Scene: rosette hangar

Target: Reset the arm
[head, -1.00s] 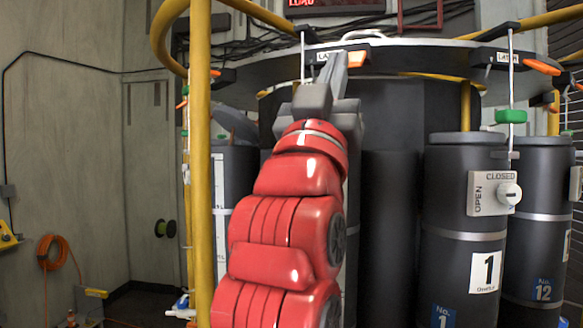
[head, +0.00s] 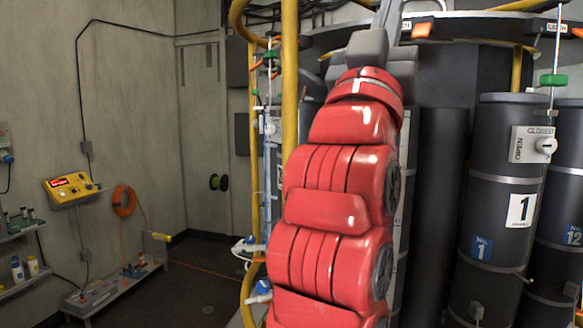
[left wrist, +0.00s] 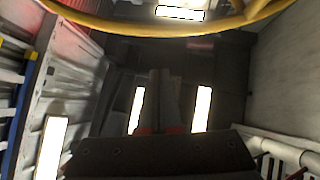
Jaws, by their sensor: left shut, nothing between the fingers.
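My left arm is raised, its red links running up the middle of the head view. Its grey left gripper (head: 390,12) is at the top edge, in front of the round dark ring with orange latches (head: 422,30). The fingers look closed together, with nothing between them, and their tips are cut off or hard to see there. In the left wrist view the gripper's fingers (left wrist: 160,98) point up side by side, with ceiling lights behind them. I cannot tell whether the gripper touches the ring. My right gripper is in neither view.
Dark drum No. 1 (head: 505,200) stands right of my arm, with an open/closed knob (head: 546,146). A yellow post (head: 289,90) stands close at its left. A yellow control box (head: 73,189) and shelf are far left.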

